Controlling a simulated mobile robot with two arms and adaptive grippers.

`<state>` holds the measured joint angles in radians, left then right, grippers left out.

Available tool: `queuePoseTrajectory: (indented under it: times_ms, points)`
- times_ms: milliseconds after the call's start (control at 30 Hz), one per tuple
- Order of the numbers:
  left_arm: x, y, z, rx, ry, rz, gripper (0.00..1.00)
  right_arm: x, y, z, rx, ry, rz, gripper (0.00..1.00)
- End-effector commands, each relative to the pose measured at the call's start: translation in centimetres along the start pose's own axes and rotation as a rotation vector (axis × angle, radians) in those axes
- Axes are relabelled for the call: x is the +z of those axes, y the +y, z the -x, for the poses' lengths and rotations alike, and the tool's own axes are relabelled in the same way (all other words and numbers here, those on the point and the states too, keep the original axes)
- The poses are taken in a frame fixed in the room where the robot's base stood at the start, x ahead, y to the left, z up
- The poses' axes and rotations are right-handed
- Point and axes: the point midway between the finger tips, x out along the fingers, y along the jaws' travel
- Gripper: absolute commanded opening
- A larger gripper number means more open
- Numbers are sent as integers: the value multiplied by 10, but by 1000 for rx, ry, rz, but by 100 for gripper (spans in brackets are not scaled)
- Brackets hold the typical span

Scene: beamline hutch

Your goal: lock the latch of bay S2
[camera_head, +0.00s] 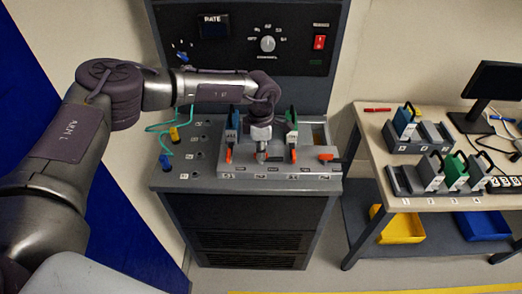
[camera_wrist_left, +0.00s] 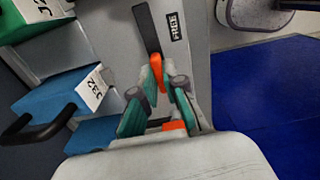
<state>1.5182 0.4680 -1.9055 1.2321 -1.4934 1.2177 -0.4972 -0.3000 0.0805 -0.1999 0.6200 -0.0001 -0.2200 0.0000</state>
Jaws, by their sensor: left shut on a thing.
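The bay console (camera_head: 170,180) has a row of bays with labels along its front edge. My left gripper (camera_head: 262,156) is over the row, between a blue module (camera_head: 232,125) and a green module (camera_head: 291,122). It hides most of the latch there, which by its place appears to be that of bay S2. In the left wrist view the fingers of my left gripper (camera_wrist_left: 168,88) are closed around an orange latch handle (camera_wrist_left: 158,72). A dark strip and a FREE label (camera_wrist_left: 174,25) lie just beyond it. My right gripper is not in view.
Orange levers (camera_head: 229,156) stand beside the left module and the green one; another orange lever (camera_head: 328,157) lies sideways at the right. A teal cable (camera_head: 160,127) and plugs are at the left. A side table (camera_head: 372,150) holds several modules and a monitor (camera_head: 495,80).

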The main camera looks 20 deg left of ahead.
Motion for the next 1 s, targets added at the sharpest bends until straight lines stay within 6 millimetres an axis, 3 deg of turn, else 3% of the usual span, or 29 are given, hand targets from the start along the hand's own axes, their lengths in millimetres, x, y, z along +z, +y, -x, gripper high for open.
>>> queuePoseTrajectory:
  times_ms: [367, 1000]
  points:
    - [0, 0, -2, 1, -1, 229, 0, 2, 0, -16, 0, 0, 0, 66]
    - [0, 1, -2, 1, -3, 836, 0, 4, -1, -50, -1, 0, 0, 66]
